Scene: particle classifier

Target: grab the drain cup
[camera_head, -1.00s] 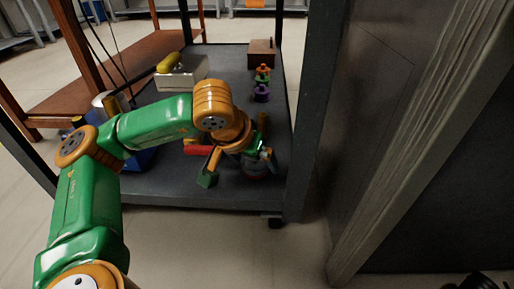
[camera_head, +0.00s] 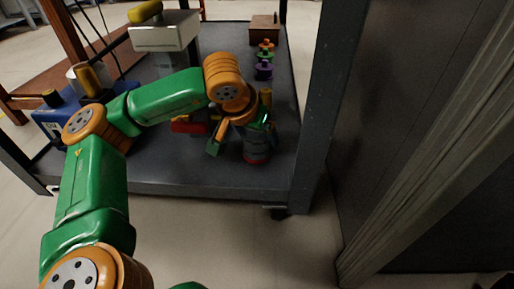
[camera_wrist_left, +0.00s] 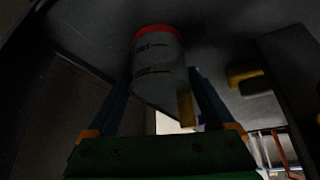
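The drain cup, a grey cylinder with a red band (camera_head: 256,155), stands near the front right of the dark cart top (camera_head: 170,175). My left gripper (camera_head: 236,138) is beside it, with one finger to the cup's left and apart from it. The other finger is partly hidden behind the cup. In the left wrist view the cup (camera_wrist_left: 158,62) shows its red rim at the top and printed marks. It appears between or just beyond the spread blue fingertips (camera_wrist_left: 162,78). The gripper looks open. My right gripper is not in view.
A white device with a yellow cylinder (camera_head: 165,38) and a blue box (camera_head: 55,122) stand left. A red object (camera_head: 190,126) lies behind the gripper. Colored knobs (camera_head: 264,60) and a brown box (camera_head: 265,28) are behind. A dark post (camera_head: 325,110) rises at right.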

